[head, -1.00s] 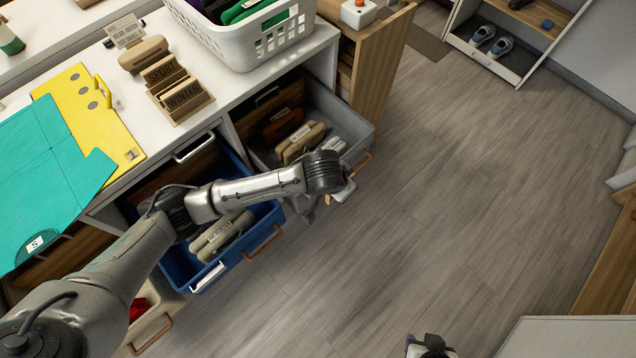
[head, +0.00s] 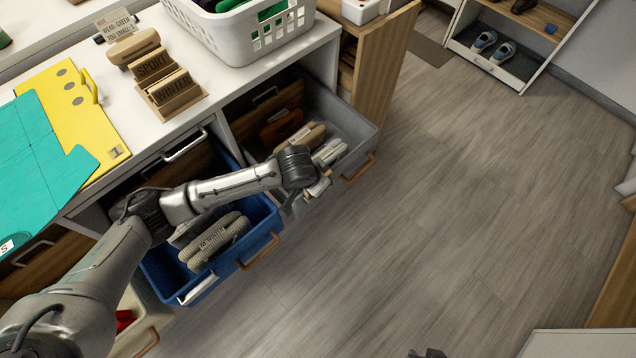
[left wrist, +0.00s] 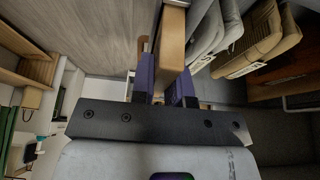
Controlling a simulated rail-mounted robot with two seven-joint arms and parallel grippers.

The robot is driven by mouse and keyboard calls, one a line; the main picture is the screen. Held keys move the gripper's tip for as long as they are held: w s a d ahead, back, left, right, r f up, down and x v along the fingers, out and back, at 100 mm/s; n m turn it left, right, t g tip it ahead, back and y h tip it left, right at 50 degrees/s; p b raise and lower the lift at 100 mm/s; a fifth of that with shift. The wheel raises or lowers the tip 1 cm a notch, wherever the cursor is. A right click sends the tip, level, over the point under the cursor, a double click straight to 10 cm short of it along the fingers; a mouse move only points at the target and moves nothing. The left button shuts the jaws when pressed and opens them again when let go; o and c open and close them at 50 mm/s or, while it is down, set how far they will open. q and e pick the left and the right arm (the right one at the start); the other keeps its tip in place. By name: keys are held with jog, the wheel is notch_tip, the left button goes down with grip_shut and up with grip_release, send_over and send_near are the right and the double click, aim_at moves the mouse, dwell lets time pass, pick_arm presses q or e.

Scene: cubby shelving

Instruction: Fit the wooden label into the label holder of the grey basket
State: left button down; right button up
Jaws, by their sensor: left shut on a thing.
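My left gripper (head: 318,187) is at the front of the grey basket (head: 362,130), which is pulled out of the shelving. In the left wrist view, the left gripper (left wrist: 165,88) is shut on a wooden label (left wrist: 171,42), its pale wooden edge showing between the dark purple fingers. In the head view my wrist mostly hides the label. The label holder on the basket's front is hidden too, so I cannot tell whether the label touches it. My right gripper (head: 428,353) barely shows at the bottom edge; its jaws are not readable.
A rack with SPORT and WINTER labels (head: 172,92) and a white basket (head: 250,38) are on the counter. The floor to the right is clear.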

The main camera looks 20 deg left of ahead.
pick_arm(q)
jog(key=shift+f, duration=0.15)
jog(key=shift+f+p, duration=0.1)
jog(key=shift+p, duration=0.2)
jog(key=c, duration=1.1)
grip_release()
jog(key=shift+b, duration=0.3)
jog(key=p+v, duration=0.5)
jog(key=v, duration=0.6)
jog(key=shift+w+p, duration=0.15)
jog(key=shift+p, duration=0.15)
jog(key=shift+s+a+r, duration=0.1)
jog(key=shift+s+r, duration=0.2)
jog(key=shift+r, duration=0.3)
